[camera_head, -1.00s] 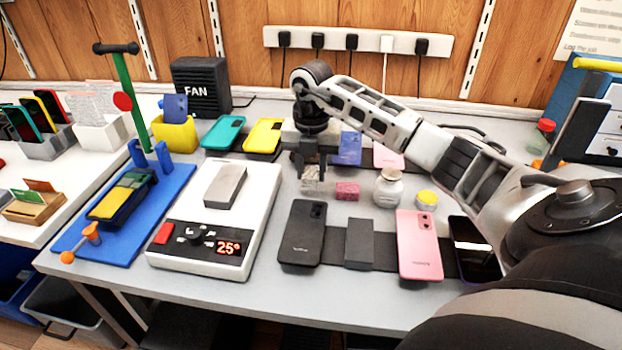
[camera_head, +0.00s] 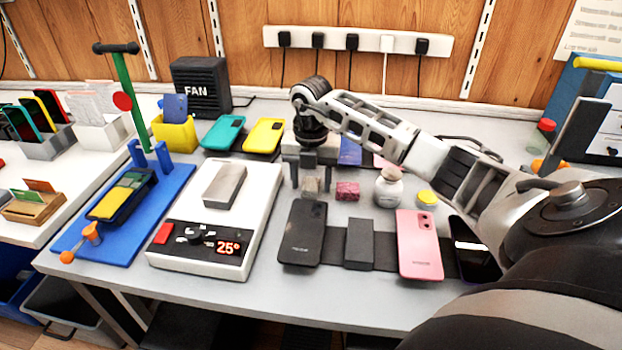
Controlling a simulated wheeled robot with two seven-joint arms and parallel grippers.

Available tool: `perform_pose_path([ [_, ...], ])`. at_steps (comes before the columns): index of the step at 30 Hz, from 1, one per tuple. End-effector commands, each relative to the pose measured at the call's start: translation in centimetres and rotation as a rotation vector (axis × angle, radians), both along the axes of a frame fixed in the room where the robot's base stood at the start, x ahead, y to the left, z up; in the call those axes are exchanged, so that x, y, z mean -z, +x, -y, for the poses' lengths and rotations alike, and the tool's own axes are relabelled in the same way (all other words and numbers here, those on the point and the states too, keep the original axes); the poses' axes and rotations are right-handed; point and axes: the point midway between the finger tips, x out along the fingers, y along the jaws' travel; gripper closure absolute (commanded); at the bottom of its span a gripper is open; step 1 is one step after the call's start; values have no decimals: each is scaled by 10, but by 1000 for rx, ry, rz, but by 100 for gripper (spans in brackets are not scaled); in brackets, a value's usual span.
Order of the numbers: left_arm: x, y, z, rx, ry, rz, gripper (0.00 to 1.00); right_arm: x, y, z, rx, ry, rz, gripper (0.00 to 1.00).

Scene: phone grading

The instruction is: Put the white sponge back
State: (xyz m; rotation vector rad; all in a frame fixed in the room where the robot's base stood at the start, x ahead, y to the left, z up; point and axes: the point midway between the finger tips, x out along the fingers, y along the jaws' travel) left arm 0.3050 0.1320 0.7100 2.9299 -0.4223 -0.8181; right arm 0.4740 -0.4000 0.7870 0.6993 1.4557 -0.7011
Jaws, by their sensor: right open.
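The small whitish sponge (camera_head: 311,187) stands on the grey table, left of a red sponge (camera_head: 347,191). My right gripper (camera_head: 311,183) points down over the white sponge, and its jaws are open with one finger on each side of it. The gripper hides part of the sponge, and I cannot tell whether a finger touches it. My left gripper is not in view.
A white jar (camera_head: 388,188) and a yellow-lidded tin (camera_head: 427,199) stand to the right. A black phone (camera_head: 303,234), a dark block (camera_head: 359,243) and a pink phone (camera_head: 419,243) lie in front. A white heating plate (camera_head: 262,190) is at left.

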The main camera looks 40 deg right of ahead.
Motion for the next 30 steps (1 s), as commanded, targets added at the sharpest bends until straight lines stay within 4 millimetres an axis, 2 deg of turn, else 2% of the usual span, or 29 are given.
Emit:
perform_pose_path([
  [5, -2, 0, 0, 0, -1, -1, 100, -28, 1, 0, -2, -1, 6, 47],
  [12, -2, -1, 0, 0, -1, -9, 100, -81, 1, 0, -1, -1, 6, 47],
  [18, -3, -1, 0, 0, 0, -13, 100, -111, 1, 0, 0, 0, 4, 47],
  [22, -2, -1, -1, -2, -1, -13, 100, -120, 1, 0, 0, 0, 2, 47],
  [30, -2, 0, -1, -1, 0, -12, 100, -121, 0, 0, 0, 1, 1, 47],
])
